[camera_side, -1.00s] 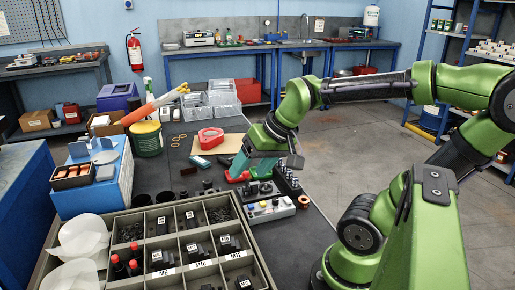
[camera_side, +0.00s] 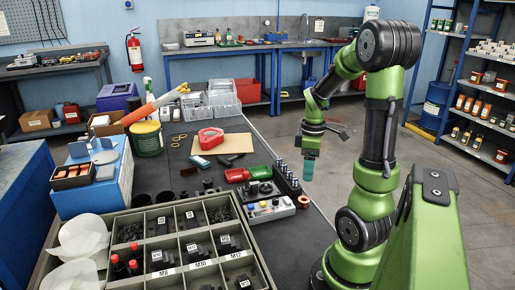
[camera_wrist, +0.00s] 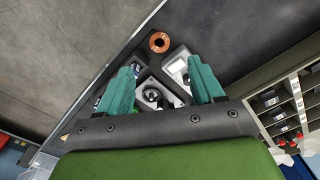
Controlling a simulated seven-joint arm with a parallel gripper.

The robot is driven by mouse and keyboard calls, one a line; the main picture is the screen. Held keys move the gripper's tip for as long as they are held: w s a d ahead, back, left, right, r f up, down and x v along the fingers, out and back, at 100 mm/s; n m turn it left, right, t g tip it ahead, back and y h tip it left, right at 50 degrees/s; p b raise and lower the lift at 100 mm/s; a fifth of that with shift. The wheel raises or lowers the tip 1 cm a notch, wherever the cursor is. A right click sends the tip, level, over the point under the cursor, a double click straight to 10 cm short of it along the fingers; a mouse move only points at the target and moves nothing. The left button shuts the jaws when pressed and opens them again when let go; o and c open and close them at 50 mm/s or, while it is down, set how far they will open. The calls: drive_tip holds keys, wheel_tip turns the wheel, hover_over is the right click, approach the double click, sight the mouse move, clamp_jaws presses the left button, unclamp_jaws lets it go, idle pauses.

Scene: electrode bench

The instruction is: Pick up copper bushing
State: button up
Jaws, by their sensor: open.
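The copper bushing (camera_side: 303,201) is a small orange-brown ring on the dark bench top, close to the bench's right edge. In the wrist view the bushing (camera_wrist: 159,42) shows as a ring with a dark centre, just beyond the fingertips and roughly between them. My gripper (camera_side: 308,172) points down, above and slightly right of the bushing, apart from it. In the wrist view my gripper (camera_wrist: 165,76) has its two teal fingers wide apart, with nothing held between them.
A grey control box (camera_side: 270,211) with coloured buttons stands just left of the bushing. A black rack of metal cylinders (camera_side: 287,180) stands close behind it. A compartment bin (camera_side: 165,268) fills the near bench.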

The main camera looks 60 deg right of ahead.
sight(305, 197)
drive_tip(key=f, duration=1.1)
drive_tip(key=shift+w+f, duration=0.25)
drive_tip(key=shift+f, duration=0.15)
drive_tip(key=c, duration=1.1)
